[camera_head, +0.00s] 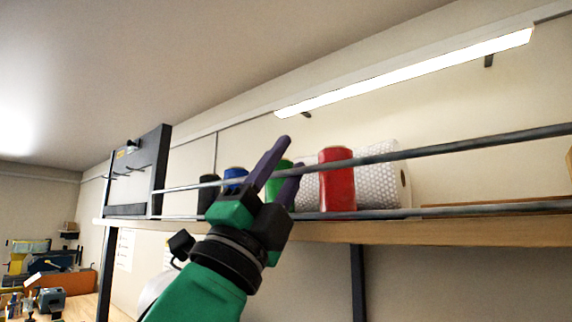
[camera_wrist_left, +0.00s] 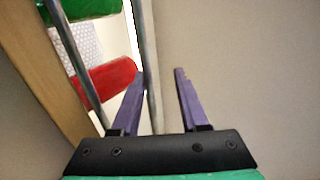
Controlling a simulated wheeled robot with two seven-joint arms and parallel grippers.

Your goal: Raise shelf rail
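The shelf has two thin grey metal rails along its front. The upper rail (camera_head: 455,147) slopes across the head view, and the lower rail (camera_head: 470,211) runs just above the wooden shelf board (camera_head: 450,232). My left gripper (camera_head: 292,153) is at the upper rail with its purple fingers apart. In the left wrist view the gripper (camera_wrist_left: 160,70) is open, and one rail (camera_wrist_left: 149,55) passes between the fingers, close to the left finger. Whether it touches that finger I cannot tell. The other rail (camera_wrist_left: 78,62) lies left of both fingers. My right gripper is not in view.
Behind the rails stand a red roll (camera_head: 337,180), a green roll (camera_head: 278,183), a blue roll (camera_head: 234,176), a dark roll (camera_head: 208,195) and bubble wrap (camera_head: 383,178). A dark panel (camera_head: 137,170) ends the shelf at left. A lamp (camera_head: 410,73) hangs above.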

